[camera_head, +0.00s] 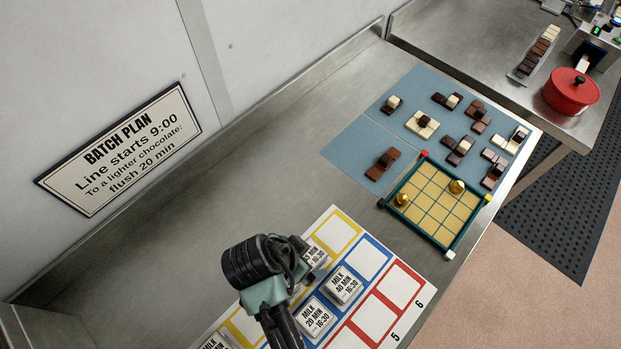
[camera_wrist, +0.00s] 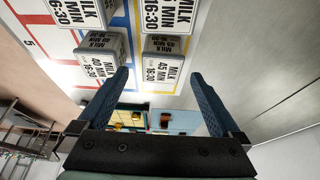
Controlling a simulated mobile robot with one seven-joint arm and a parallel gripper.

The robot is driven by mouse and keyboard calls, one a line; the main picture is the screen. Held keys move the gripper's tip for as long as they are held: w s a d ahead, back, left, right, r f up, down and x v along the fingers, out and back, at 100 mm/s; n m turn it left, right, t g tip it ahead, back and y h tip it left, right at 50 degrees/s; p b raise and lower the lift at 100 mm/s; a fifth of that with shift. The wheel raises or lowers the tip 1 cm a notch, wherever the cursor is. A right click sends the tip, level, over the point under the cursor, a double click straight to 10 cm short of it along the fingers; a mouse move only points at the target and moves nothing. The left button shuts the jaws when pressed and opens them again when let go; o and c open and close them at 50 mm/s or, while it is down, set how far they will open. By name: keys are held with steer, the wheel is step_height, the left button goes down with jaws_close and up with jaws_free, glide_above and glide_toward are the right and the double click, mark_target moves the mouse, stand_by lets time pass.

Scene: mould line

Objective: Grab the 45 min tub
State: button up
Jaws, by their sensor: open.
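The 45 min tub (camera_wrist: 160,64) is a white tub with a dark-lettered label reading MILK, 45 MIN, 16:30. It stands on the grid board, ahead of and between my gripper's fingertips (camera_wrist: 160,74) in the wrist view. My gripper is open and empty, and the tub looks beyond the fingers, not between the pads. In the head view a tub partly hidden behind my wrist (camera_head: 316,255) appears to be the same one. The MILK 40 MIN tub (camera_head: 343,286) stands beside it; it also shows in the wrist view (camera_wrist: 98,60), near the left finger.
The MILK 20 MIN tub (camera_head: 316,317) and other milk tubs stand close by on the coloured grid board (camera_head: 405,285). A game-like tray (camera_head: 435,198) and chocolate pieces on a blue mat (camera_head: 352,152) lie farther back. The bench toward the wall (camera_head: 200,220) is clear.

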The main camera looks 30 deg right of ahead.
mark_target(309, 256)
steer(key=shift+p+x, duration=0.7)
steer(key=shift+x, duration=2.35)
steer(key=shift+w+r, duration=0.1)
steer(key=shift+w, duration=0.1)
steer(key=c, duration=1.4)
step_height(309, 256, up, 10)
steer(key=shift+f+b, duration=0.2)
steer(key=shift+b, duration=0.3)
steer(key=shift+c, duration=0.2)
step_height(309, 256, up, 7)
steer(key=p, duration=0.7)
steer(key=shift+r, duration=0.2)
